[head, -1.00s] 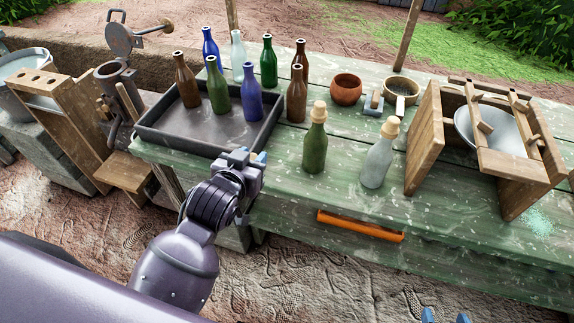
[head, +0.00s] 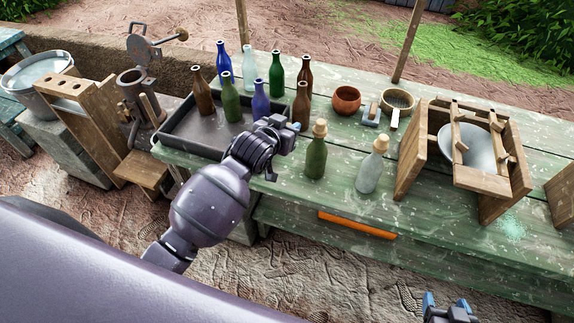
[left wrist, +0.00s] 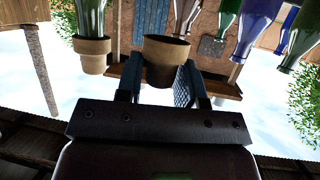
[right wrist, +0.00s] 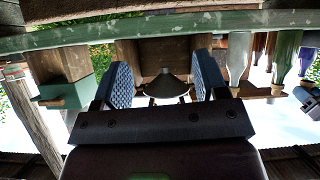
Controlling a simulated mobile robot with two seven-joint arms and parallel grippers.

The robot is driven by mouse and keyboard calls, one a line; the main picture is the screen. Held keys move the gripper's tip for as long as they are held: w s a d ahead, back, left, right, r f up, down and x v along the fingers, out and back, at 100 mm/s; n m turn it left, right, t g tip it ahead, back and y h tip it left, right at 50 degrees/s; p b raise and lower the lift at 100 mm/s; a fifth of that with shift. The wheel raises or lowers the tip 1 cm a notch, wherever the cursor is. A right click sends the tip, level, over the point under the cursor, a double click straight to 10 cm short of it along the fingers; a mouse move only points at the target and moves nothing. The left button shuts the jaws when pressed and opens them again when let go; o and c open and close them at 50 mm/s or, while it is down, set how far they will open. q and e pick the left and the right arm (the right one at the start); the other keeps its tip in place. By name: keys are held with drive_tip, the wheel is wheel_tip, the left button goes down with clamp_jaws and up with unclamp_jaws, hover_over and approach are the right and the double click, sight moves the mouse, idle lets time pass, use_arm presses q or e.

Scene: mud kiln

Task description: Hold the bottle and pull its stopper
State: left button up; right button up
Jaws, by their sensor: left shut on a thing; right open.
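A green glass bottle (head: 316,160) stands upright on the table with a pale cork stopper (head: 320,128) in its neck. A clear bottle (head: 369,174) with a similar stopper (head: 380,144) stands to its right. My left gripper (head: 294,127) is at stopper height, just left of the green bottle. The left wrist view is upside down and shows a brown tapered stopper-like piece (left wrist: 166,58) between the fingers, which are shut on it; I cannot tell which bottle it belongs to. My right gripper (head: 447,302) is open and empty, in front of the table.
A dark tray (head: 192,143) with several coloured bottles lies left on the green table (head: 440,220). Behind the stoppered bottles are a terracotta pot (head: 347,100) and a sieve (head: 398,99). A wooden frame with a bowl (head: 470,147) stands right.

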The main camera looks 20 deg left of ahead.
use_arm(q)
hover_over(287, 173)
wheel_tip(287, 173, down, 12)
drive_tip(key=shift+w+r+b, duration=0.1)
drive_tip(key=shift+r+b, duration=0.15)
drive_tip(key=shift+b, duration=0.2)
drive_tip(key=shift+f, duration=1.85)
use_arm(e)
drive_tip(key=shift+w+f, duration=0.25)
drive_tip(key=shift+w, duration=0.2)
use_arm(q)
drive_tip(key=shift+f+b, duration=0.6)
drive_tip(key=shift+f, duration=0.05)
use_arm(e)
drive_tip(key=shift+s+f, duration=0.25)
drive_tip(key=shift+f, duration=0.25)
use_arm(q)
drive_tip(key=o, duration=0.8)
drive_tip(key=shift+o, duration=0.9)
use_arm(e)
drive_tip(key=shift+w+r, duration=0.15)
drive_tip(key=shift+w, duration=0.1)
